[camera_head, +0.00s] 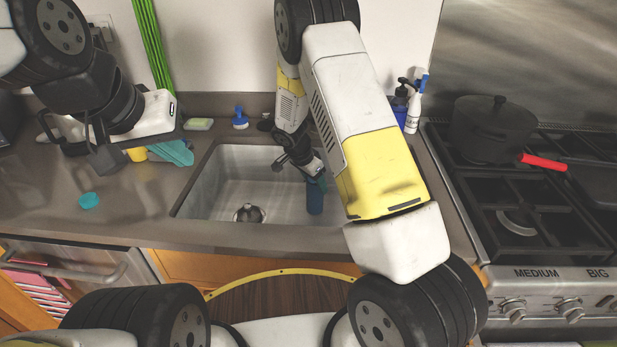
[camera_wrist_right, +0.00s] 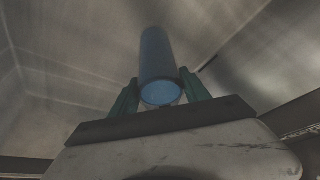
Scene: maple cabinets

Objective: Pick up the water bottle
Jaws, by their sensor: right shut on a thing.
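The blue water bottle (camera_head: 314,196) is in the right part of the sink in the head view, roughly upright. I cannot tell whether its base touches the sink floor. My right gripper (camera_head: 318,177) reaches down into the sink and is shut on the bottle's upper end. In the right wrist view, the bottle (camera_wrist_right: 158,55) sits between the two green fingers of the right gripper (camera_wrist_right: 160,95), one on each side.
The steel sink (camera_head: 200,190) surrounds the bottle, with a drain (camera_head: 249,213) to its left. A teal cloth (camera_head: 172,153) and a sponge (camera_head: 198,124) lie on the left counter. A stove with a dark pot (camera_head: 492,130) is at right.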

